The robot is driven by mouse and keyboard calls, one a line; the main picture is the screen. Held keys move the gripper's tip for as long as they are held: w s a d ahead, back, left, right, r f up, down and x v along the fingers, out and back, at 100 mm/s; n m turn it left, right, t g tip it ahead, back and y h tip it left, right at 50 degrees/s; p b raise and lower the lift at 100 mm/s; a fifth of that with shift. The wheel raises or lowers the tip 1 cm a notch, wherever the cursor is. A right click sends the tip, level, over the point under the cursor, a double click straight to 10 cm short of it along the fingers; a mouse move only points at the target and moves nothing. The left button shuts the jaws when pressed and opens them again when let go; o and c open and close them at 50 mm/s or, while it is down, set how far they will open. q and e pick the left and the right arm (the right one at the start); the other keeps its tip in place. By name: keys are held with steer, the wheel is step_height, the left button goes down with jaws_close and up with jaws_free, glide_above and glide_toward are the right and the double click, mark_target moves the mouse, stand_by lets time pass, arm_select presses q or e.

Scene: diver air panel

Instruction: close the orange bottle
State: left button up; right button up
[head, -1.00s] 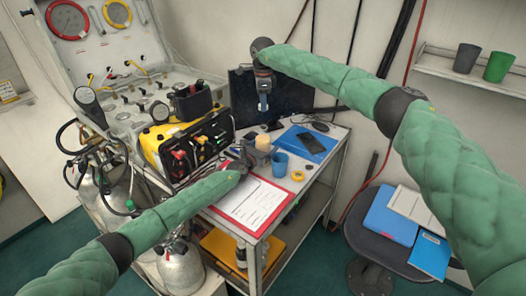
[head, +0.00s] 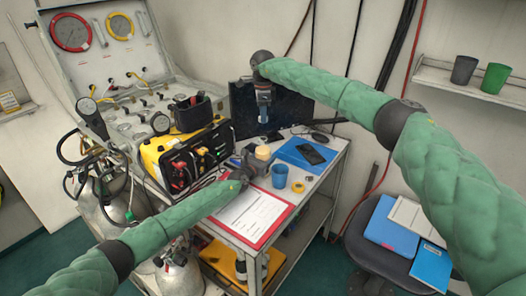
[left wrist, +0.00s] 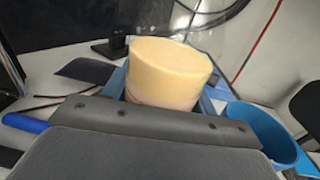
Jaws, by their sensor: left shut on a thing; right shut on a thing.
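A pale yellow-orange cylinder (head: 263,153) stands at the back of the table. It fills the middle of the left wrist view (left wrist: 168,72), with its plain top showing and its lower part hidden behind my gripper. I cannot tell for sure that it is the orange bottle. My left gripper (head: 255,162) is shut on it, with bluish fingers at its sides. My right gripper (head: 263,117) points down above and behind the cylinder, fingers close together. What it holds is too small to make out.
A blue cup (head: 279,175) and a yellow tape ring (head: 298,187) are right of the cylinder. A red clipboard (head: 252,217) lies in front. A phone (head: 312,156) lies on a blue folder (head: 293,149). A yellow and black case (head: 178,160) stands left.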

glide_above(263, 135)
steer(key=shift+s+f, duration=0.15)
steer(key=shift+f, duration=2.15)
steer(key=shift+f, duration=0.15)
steer(key=shift+a+f, duration=0.1)
steer(key=shift+f, duration=0.65)
arm_select(q)
steer(key=shift+f, duration=0.1)
arm_select(e)
steer(key=shift+f, duration=0.55)
